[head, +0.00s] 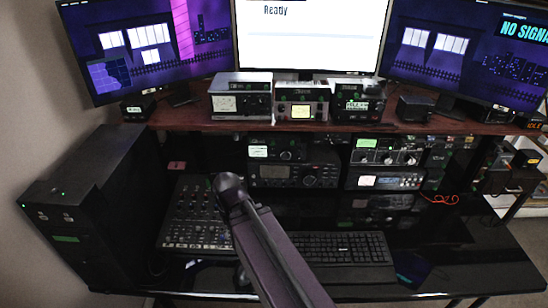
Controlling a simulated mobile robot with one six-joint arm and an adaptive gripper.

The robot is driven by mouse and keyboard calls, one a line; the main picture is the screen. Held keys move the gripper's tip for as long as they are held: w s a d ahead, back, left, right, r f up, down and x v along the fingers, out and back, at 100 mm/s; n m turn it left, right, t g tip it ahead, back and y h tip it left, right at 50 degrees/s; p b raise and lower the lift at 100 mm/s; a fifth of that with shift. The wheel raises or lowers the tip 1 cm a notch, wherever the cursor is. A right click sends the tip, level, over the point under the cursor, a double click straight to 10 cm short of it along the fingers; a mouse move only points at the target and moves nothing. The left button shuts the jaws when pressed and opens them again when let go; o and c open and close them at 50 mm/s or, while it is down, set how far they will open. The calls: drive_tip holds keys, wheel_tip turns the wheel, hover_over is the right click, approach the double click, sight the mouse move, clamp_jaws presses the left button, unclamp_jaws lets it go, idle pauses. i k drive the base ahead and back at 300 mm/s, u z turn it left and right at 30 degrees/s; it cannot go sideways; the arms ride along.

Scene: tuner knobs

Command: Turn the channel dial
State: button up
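Several radio units with small knobs stand on and under the brown shelf. A wide black radio (293,172) sits under the shelf at the middle, with a display and round knobs. To its right is a unit with a row of round knobs (387,156). I cannot tell which knob is the channel dial; no label is legible. My arm rises from the bottom middle to a rounded joint in front of the desk and covers part of the mixer's right side. My gripper's fingers are not visible.
A mixer (197,216) and a black keyboard (343,249) lie on the desk. A black tower (85,210) stands at the left. A red cable (440,199) lies at the right.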

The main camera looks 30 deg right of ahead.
sight(285, 154)
drive_tip(key=u, duration=0.3)
drive_tip(key=k, duration=1.6)
drive_tip(key=z, duration=0.55)
drive_tip(key=i, duration=1)
drive_tip(key=z, duration=0.05)
